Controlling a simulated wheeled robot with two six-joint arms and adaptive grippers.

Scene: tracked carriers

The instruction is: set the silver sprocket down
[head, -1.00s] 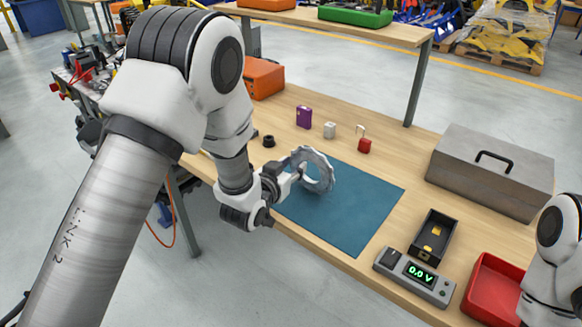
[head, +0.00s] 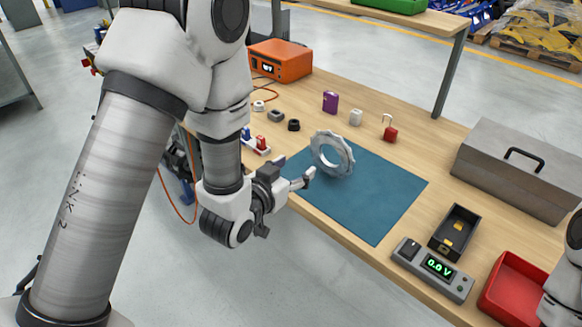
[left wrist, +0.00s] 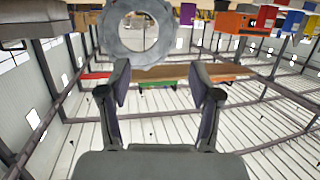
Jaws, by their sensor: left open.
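The silver sprocket (head: 346,158), a grey toothed ring with a large hole, stands on edge on the blue mat (head: 372,205), near the mat's far left part. My left gripper (head: 305,180) is open and empty, to the left of the sprocket and apart from it, over the mat's left edge. In the left wrist view the two fingers (left wrist: 159,75) are spread apart with nothing between them, and the sprocket (left wrist: 167,42) shows beyond the fingertips at the top. My right gripper is out of view.
Behind the mat are a purple box (head: 330,101), a white block (head: 355,117) and a red padlock (head: 390,134). A black ring (head: 294,125) lies to the left. A voltage meter (head: 432,270), black tray (head: 455,232), red bin (head: 515,290) and metal toolbox (head: 525,168) are to the right.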

